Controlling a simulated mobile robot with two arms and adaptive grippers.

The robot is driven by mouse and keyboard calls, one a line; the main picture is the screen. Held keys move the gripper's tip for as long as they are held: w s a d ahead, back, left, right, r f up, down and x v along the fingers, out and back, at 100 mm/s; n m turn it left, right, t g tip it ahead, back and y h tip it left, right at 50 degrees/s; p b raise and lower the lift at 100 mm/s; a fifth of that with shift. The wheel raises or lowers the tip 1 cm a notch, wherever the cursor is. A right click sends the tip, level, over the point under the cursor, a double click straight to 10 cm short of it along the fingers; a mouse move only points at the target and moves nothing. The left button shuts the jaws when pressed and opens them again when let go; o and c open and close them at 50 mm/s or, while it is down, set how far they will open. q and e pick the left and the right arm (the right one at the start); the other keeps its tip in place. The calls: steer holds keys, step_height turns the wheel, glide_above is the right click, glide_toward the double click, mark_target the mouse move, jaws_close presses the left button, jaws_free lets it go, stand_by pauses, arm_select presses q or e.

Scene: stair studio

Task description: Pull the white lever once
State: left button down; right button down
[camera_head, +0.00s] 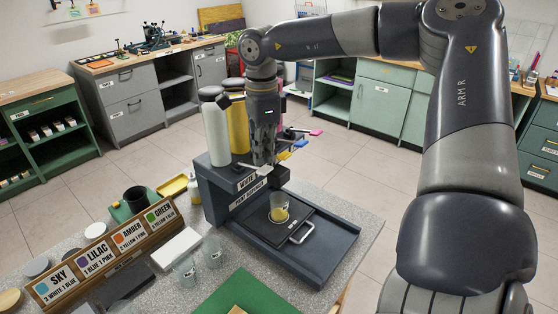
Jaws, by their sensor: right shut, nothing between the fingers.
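The paint dispenser (212,193) stands on the speckled table, with a "WHITE" label on its front. The white lever (251,168) sticks out above that label, partly hidden by my right gripper. My right gripper (263,162) points down at the lever, shut and empty; I cannot tell whether it touches the lever. A clear cup (279,208) with yellow paint stands on the dispenser's dark base. My left gripper is out of view.
A white bottle (215,130) and a yellow bottle (238,128) stand on the dispenser, close to my right gripper. Two clear cups (213,252) (185,270), a wooden sign rack (105,262) and a green mat (240,296) occupy the table's front and left.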

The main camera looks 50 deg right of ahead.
mark_target(265, 169)
steer(key=shift+f+b, duration=2.7)
steer(key=shift+f, duration=0.5)
steer(key=shift+r, duration=0.15)
steer(key=shift+r+p, duration=2)
steer(key=shift+r, duration=1.1)
step_height(265, 169, up, 6)
steer(key=p, duration=0.4)
